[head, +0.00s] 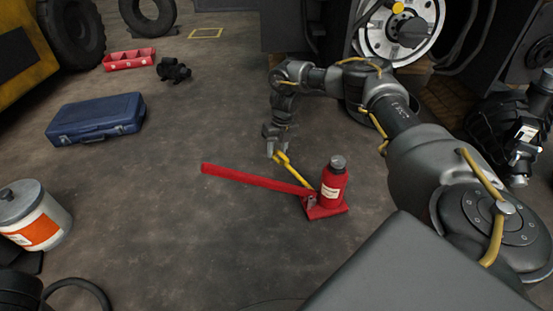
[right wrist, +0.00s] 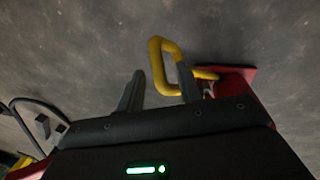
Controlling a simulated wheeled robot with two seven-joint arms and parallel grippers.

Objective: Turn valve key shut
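The yellow valve key (head: 295,172) is a bar with a looped handle, set at the base of a red bottle jack (head: 333,186) on the floor. Its loop (right wrist: 157,68) shows in the right wrist view. My right gripper (head: 274,153) is at the loop end of the key. In the right wrist view its two fingers (right wrist: 160,88) stand apart, with one side of the loop in the gap and the right finger overlapping the loop. I cannot tell whether they touch. The jack's foot (right wrist: 242,82) is partly hidden there. My left gripper is not in view.
A long red lever (head: 250,178) reaches left from the jack, low over the floor. A blue case (head: 97,119), a red tray (head: 129,59) and a white-orange bucket (head: 37,217) stand at left. Forklift parts and a wheel (head: 400,30) are behind.

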